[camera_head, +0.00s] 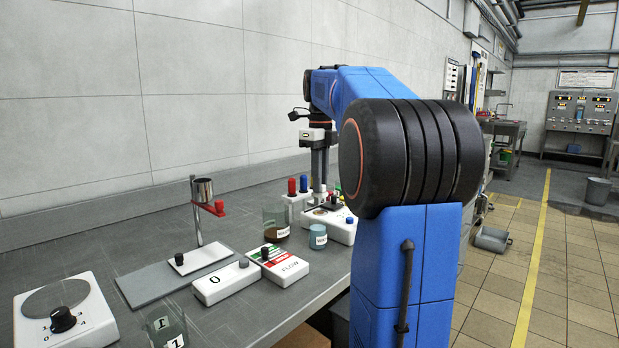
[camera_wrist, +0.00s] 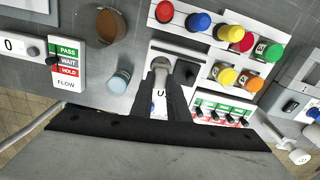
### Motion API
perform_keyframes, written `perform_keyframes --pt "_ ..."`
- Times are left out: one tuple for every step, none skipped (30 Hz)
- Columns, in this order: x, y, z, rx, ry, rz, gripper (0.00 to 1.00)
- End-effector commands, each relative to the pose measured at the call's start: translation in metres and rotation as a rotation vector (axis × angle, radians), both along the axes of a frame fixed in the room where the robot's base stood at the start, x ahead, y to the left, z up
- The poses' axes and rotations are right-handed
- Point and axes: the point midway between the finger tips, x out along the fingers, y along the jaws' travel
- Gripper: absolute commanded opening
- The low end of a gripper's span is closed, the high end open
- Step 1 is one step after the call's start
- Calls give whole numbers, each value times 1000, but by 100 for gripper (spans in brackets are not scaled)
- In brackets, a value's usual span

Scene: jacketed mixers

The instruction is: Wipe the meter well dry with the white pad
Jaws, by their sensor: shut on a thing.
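The white meter (camera_head: 341,231) is a low box on the grey bench, also in the wrist view (camera_wrist: 158,50). A round tan-grey patch on its top, seemingly the well (camera_head: 321,211), lies under my gripper. My gripper (camera_head: 319,183) points straight down over the meter; its dark fingers (camera_wrist: 167,75) show in the wrist view. It is shut on a small pale thing, which I take to be the white pad (camera_wrist: 160,64). The fingers hide most of the pad and well, so I cannot tell whether they touch or whether the well is wet.
A light-blue cup (camera_head: 318,237) and a beaker of brown liquid (camera_head: 276,222) stand close left of the meter. Several coloured knobs (camera_wrist: 199,22) rise behind it. The FLOW box (camera_head: 278,264) and a stand holding a metal cup (camera_head: 202,190) are farther left.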

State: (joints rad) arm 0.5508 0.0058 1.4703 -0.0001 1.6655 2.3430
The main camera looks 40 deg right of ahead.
Motion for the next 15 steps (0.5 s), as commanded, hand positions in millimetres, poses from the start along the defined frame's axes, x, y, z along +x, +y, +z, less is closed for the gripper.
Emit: perform_keyframes --pt "-1 -1 0 0 0 -4 0" --pt "-1 -1 -1 0 0 -5 0" --pt "-1 -1 -1 0 0 -6 0" --pt "-1 -1 -2 0 0 -5 0" --pt "-1 -1 -2 0 0 -5 0" --pt "-1 -1 -4 0 0 -5 0" --pt "-1 -1 -5 0 0 -5 0" --pt "-1 -1 -6 0 0 -5 0" --pt "-1 -1 -8 1 1 -5 0" --pt "-1 -1 -9 1 1 -4 0" --pt "-1 -1 -11 1 1 -4 0" --pt "-1 -1 -13 1 1 -4 0" --pt "-1 -1 -15 1 1 -4 0" --pt "-1 -1 -17 0 0 -4 0" --pt "-1 -1 -19 0 0 -4 0"
